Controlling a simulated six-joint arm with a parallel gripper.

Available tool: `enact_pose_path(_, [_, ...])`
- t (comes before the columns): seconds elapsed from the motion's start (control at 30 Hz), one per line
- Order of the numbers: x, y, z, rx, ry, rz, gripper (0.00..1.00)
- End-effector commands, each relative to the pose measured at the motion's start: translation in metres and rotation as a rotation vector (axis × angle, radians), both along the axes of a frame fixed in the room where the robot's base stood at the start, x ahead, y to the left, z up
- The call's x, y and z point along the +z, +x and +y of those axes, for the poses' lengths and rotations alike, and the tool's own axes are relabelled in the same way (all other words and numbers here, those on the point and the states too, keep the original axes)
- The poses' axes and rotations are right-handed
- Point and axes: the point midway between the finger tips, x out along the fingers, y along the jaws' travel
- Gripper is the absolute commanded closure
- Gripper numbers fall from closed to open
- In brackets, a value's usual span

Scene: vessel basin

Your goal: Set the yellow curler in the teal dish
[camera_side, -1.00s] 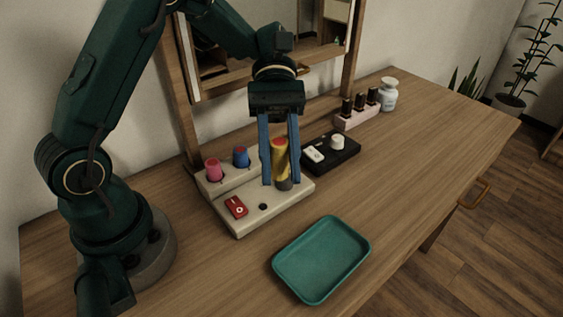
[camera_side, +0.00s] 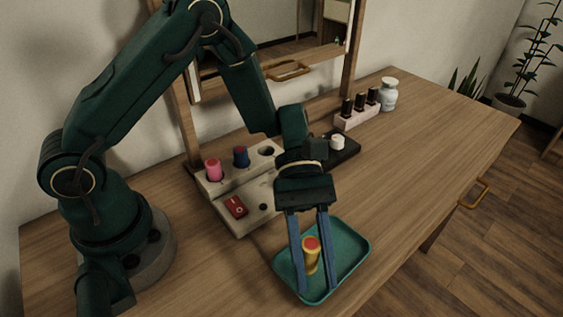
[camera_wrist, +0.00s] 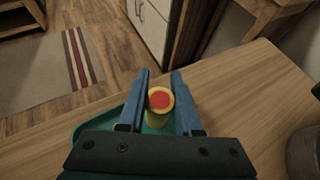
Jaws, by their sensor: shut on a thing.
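The yellow curler (camera_side: 311,257), with a red top, is upright between the blue fingers of my gripper (camera_side: 313,280), which is shut on it. In the wrist view the curler (camera_wrist: 153,115) shows its red end between the two fingers. The teal dish (camera_side: 355,246) is a shallow rounded tray on the table, and the curler is over its inside. I cannot tell whether the curler's base touches the dish floor. In the wrist view the dish (camera_wrist: 112,128) is mostly hidden by my gripper.
The cream heater base (camera_side: 240,182) stands behind and left of the dish, with a pink curler (camera_side: 213,169), a blue curler (camera_side: 241,156), an empty hole and a red switch (camera_side: 236,206). A black tray (camera_side: 346,152), bottle rack (camera_side: 357,119) and white jar (camera_side: 389,95) stand farther back.

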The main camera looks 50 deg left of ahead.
Motion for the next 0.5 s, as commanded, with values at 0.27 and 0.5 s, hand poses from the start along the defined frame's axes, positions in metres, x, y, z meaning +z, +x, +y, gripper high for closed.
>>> enact_pose_path(0.27, [-0.021,0.000,0.000,0.000,0.000,-0.001,1.00])
enact_pose_path(0.5, [-0.021,0.000,0.000,0.000,0.000,-0.001,1.00])
